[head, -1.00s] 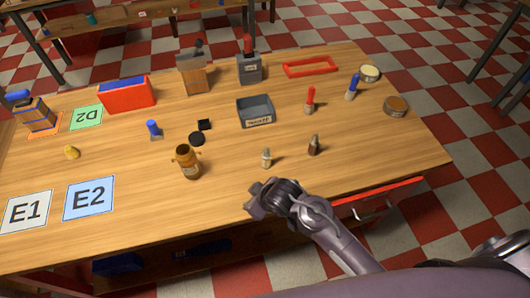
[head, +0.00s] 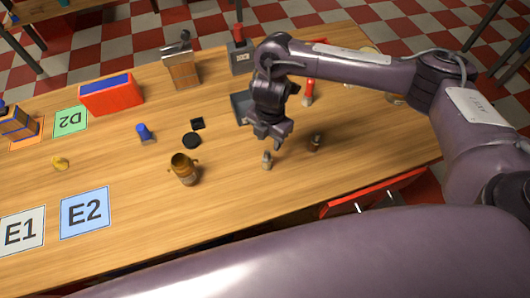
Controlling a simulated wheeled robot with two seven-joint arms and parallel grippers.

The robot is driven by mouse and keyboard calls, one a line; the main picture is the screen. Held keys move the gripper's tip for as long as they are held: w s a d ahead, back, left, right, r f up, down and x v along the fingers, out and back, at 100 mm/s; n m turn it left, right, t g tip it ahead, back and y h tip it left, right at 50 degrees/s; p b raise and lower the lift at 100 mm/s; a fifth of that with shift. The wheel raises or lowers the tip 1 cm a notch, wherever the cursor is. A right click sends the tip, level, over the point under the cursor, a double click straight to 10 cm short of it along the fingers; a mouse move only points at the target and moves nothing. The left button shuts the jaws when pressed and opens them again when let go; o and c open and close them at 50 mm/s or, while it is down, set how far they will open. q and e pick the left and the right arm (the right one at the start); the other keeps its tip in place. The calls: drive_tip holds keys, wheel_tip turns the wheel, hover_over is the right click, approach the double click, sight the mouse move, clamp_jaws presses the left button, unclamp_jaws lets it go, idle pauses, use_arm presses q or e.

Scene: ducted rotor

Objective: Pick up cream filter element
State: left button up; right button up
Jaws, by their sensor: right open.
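The cream filter element (head: 266,161) appears to be the small pale upright piece near the front edge of the wooden table (head: 130,235). My right gripper (head: 270,143) is open and points down just above it, with the fingertips close to its top. From this angle I cannot tell whether the fingers touch it. My left gripper is not in view.
A dark brown small piece (head: 315,143) stands close to the right of the cream one. A brown jar (head: 184,169) stands to the left. My right arm partly hides a grey tray (head: 238,106) and a red piece (head: 309,91). An open red drawer (head: 375,192) juts out in front.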

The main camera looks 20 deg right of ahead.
sight(267, 152)
drive_tip(key=shift+d+f, duration=0.2)
drive_tip(key=shift+f, duration=0.25)
drive_tip(key=f, duration=0.4)
drive_tip(key=f+b, duration=0.1)
drive_tip(key=f, duration=0.1)
drive_tip(key=shift+w+a+f, duration=0.1)
drive_tip(key=shift+a+f, duration=0.2)
drive_tip(key=shift+a, duration=0.1)
clamp_jaws()
